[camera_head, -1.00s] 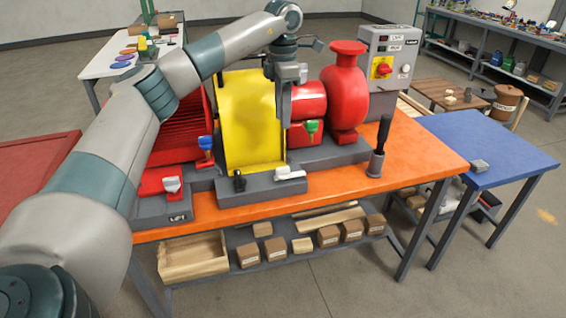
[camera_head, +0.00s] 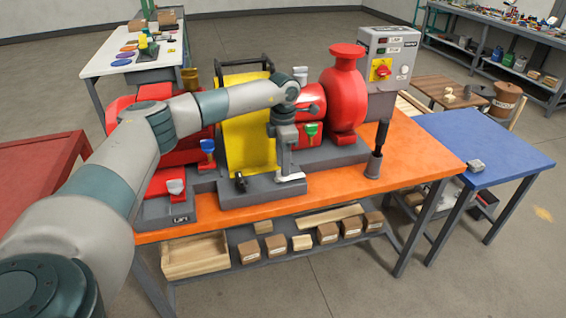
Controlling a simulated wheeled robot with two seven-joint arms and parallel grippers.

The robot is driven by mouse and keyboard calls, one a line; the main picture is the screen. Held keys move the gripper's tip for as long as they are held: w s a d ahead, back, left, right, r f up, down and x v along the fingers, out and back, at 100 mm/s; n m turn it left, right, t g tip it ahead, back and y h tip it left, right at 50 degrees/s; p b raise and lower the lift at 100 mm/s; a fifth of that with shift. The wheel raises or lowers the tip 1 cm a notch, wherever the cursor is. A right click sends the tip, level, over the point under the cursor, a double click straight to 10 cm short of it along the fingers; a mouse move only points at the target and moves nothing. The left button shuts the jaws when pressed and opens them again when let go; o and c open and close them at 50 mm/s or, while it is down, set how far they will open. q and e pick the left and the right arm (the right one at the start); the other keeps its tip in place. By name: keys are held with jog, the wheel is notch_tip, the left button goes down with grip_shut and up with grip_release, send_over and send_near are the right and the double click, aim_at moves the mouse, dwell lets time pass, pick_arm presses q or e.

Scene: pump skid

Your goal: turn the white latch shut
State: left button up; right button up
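The white latch (camera_head: 292,178) lies low on the grey base at the front right corner of the yellow guard (camera_head: 248,138). My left gripper (camera_head: 287,171) points down right over it, with its fingertips at or just above the latch. It hides part of the latch. I cannot tell whether the fingers touch it or how far apart they are. My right gripper is not in view.
A black latch (camera_head: 240,182) sits at the guard's front left corner. Blue (camera_head: 207,146), green (camera_head: 312,129) and another white (camera_head: 175,186) handle stand nearby. A black-handled tool (camera_head: 377,150) stands upright in a holder on the right. The orange bench top (camera_head: 420,165) is clear at right.

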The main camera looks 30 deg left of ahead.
pick_arm(q)
jog(key=shift+f, duration=0.65)
jog(key=shift+c, duration=0.3)
grip_shut()
